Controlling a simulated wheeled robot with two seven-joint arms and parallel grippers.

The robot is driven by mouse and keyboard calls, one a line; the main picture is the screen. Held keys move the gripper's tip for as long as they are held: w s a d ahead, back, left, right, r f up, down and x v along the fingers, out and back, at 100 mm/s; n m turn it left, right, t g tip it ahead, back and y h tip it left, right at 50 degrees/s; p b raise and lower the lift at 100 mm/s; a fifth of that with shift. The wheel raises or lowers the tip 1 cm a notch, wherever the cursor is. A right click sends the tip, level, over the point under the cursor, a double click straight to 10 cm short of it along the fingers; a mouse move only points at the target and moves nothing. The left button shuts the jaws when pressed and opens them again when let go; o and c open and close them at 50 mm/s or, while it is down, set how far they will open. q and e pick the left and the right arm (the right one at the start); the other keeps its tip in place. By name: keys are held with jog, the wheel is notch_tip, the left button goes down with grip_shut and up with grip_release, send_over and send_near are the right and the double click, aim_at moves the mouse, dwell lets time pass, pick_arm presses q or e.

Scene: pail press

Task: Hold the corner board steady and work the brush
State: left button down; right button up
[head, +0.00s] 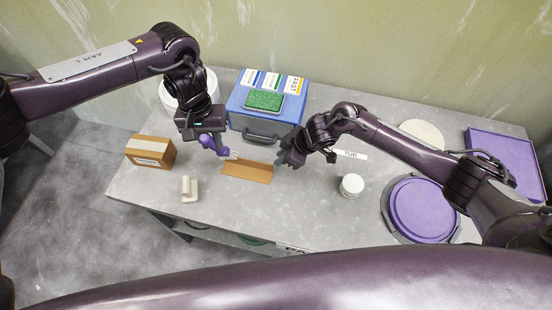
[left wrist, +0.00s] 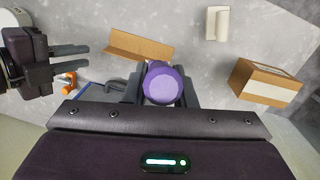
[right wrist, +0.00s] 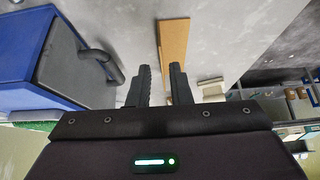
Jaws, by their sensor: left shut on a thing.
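The brown corner board (head: 247,171) lies on the grey table in the middle; it also shows in the left wrist view (left wrist: 135,45) and the right wrist view (right wrist: 174,45). My left gripper (head: 212,142) is shut on the purple-handled brush (head: 206,141), just behind and left of the board. The round end of the handle (left wrist: 162,84) faces the left wrist camera and hides most of the brush. My right gripper (head: 290,160) is open at the board's right end. In the right wrist view that end shows between its fingers; I cannot tell whether they touch.
A cardboard box (head: 150,151) and a cream L-shaped piece (head: 189,190) stand on the left. A blue case (head: 265,125) with a green pad (head: 264,100) is behind. A white jar (head: 351,185), round purple lid (head: 423,209) and purple tray (head: 508,155) are right. Table front is clear.

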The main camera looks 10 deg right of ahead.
aim_at(269, 165)
jog(key=x, duration=0.7)
grip_shut()
jog(key=shift+f, duration=0.1)
dwell(1.1)
jog(key=shift+o, duration=0.8)
grip_release()
jog(key=c, duration=0.5)
grip_shut()
